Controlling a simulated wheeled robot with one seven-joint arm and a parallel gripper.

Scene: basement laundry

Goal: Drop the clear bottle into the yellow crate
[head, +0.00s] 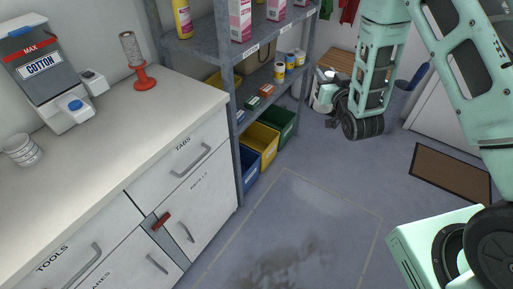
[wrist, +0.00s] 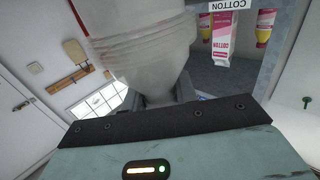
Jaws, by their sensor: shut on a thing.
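The yellow crate (head: 262,142) sits low in the grey shelf in the head view, between a blue crate and a green crate. My gripper (wrist: 168,97) is shut on the clear bottle (wrist: 145,45), which is translucent, ribbed and large in the wrist view. In the head view my gripper is small and partly hidden behind my wrist, right of the shelf and apart from the yellow crate. A pale shape at its end seems to be the bottle (head: 323,90). The crate's inside is mostly hidden.
The blue crate (head: 248,166) and green crate (head: 283,122) flank the yellow one. The grey shelf (head: 225,100) carries cartons, cans and bottles above. A white counter (head: 110,130) stands left. Open floor (head: 310,215) lies in front, with a brown mat (head: 450,172) at right.

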